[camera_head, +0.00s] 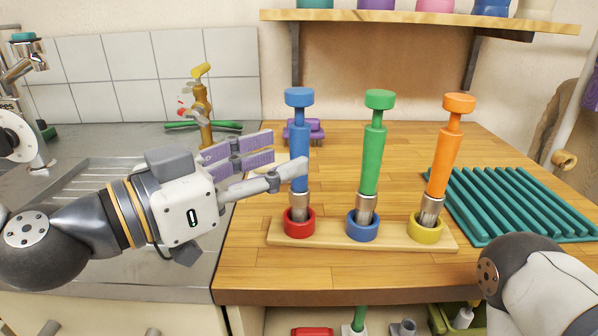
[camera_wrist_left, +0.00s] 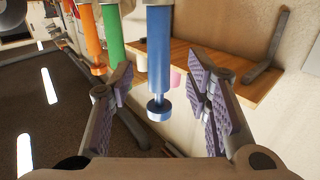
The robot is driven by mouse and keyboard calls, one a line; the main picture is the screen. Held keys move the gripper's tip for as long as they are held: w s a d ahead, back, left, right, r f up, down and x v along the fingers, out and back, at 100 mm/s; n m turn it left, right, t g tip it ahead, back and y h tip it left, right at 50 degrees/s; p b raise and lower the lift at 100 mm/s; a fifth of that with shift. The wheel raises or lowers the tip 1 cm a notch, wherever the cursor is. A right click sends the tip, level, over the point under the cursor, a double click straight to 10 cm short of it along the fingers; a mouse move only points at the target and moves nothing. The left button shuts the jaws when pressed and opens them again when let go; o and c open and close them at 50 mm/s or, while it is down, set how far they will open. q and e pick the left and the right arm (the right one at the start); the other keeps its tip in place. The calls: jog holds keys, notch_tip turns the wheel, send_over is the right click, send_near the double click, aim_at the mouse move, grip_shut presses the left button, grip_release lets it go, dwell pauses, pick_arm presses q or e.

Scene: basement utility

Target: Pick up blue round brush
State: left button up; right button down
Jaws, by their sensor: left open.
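The blue round brush (camera_head: 299,136) stands upright in a red ring cup (camera_head: 299,228) at the left of a wooden holder (camera_head: 330,237). My left gripper (camera_head: 286,160) is open at the brush's handle. One finger reaches across the front of the handle and the other shows to its left. In the left wrist view the blue brush (camera_wrist_left: 159,60) hangs between the open fingers, with a gap on both sides. A green brush (camera_head: 373,145) stands in a blue cup (camera_head: 362,230) and an orange brush (camera_head: 445,155) in a yellow cup (camera_head: 425,232). My right gripper is out of view.
A teal ribbed rack (camera_head: 520,203) lies on the wooden counter at right. A small purple object (camera_head: 315,131) sits behind the blue brush. A wooden shelf (camera_head: 400,17) hangs above.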

aim_at(292, 156)
pick_arm(q)
jog(key=x, duration=0.4)
jog(key=shift+w+d+f, duration=0.1)
jog(key=shift+d+f, duration=0.2)
grip_shut()
jog(key=shift+r, duration=0.15)
